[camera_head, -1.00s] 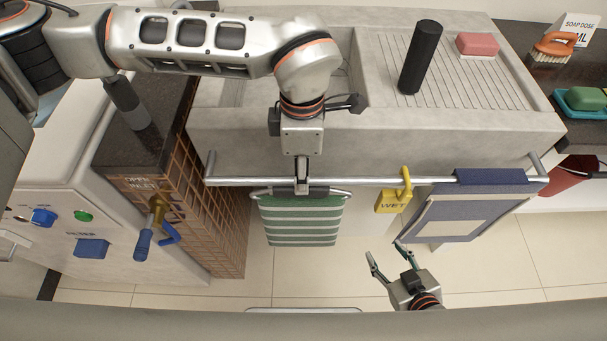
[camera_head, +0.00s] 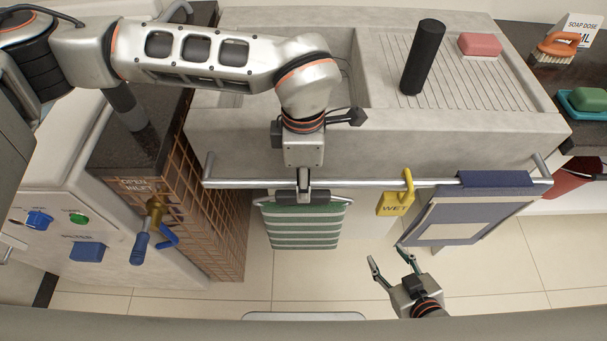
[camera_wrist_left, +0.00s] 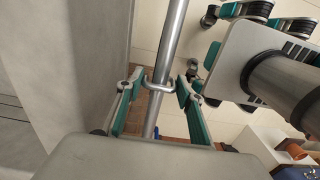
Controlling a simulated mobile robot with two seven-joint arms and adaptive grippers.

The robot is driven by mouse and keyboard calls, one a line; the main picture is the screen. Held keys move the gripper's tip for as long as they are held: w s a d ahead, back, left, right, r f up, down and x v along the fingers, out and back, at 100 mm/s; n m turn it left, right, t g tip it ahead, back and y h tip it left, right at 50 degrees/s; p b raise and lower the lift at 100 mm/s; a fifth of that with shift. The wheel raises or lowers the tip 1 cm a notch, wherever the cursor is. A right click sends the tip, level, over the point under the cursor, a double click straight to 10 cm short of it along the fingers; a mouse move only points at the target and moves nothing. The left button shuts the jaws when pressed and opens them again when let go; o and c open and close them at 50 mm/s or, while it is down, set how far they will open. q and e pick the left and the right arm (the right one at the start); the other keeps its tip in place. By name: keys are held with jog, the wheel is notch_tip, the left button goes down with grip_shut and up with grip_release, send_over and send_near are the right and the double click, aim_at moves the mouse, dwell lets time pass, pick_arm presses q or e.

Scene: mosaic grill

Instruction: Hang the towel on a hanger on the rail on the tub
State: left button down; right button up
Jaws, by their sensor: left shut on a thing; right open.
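The green and white striped towel (camera_head: 305,230) hangs on a hanger (camera_head: 268,203) in front of the tub (camera_head: 400,135), just below the metal rail (camera_head: 235,184). My left gripper (camera_head: 304,190) is shut on the hanger and comes down over the rail. In the left wrist view its fingers (camera_wrist_left: 158,88) stand either side of the rail (camera_wrist_left: 172,40), with a small metal loop (camera_wrist_left: 160,86) across the rail between them. Whether the loop bears on the rail I cannot tell. My right gripper (camera_head: 388,262) is open and empty, low, below the yellow tag.
A yellow WET tag (camera_head: 396,203) and a blue cloth (camera_head: 470,215) hang on the rail at the right. A brown grid panel (camera_head: 215,215) and a blue-handled valve (camera_head: 150,230) stand left. A black cylinder (camera_head: 422,60) and pink soap (camera_head: 480,45) sit on the tub.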

pick_arm(q)
jog(key=c, duration=1.3)
grip_release()
jog(key=shift+o, duration=0.2)
pick_arm(e)
jog(key=shift+r, duration=0.1)
pick_arm(q)
notch_tip(320, 180, up, 12)
jog(key=shift+r, duration=0.1)
notch_tip(320, 180, up, 5)
jog(key=p, duration=0.3)
pick_arm(e)
jog(key=shift+t, duration=0.3)
jog(key=r, duration=0.1)
jog(key=w+r, duration=0.1)
jog(key=r, duration=0.2)
jog(key=shift+w+r, duration=0.25)
jog(key=shift+w, duration=0.15)
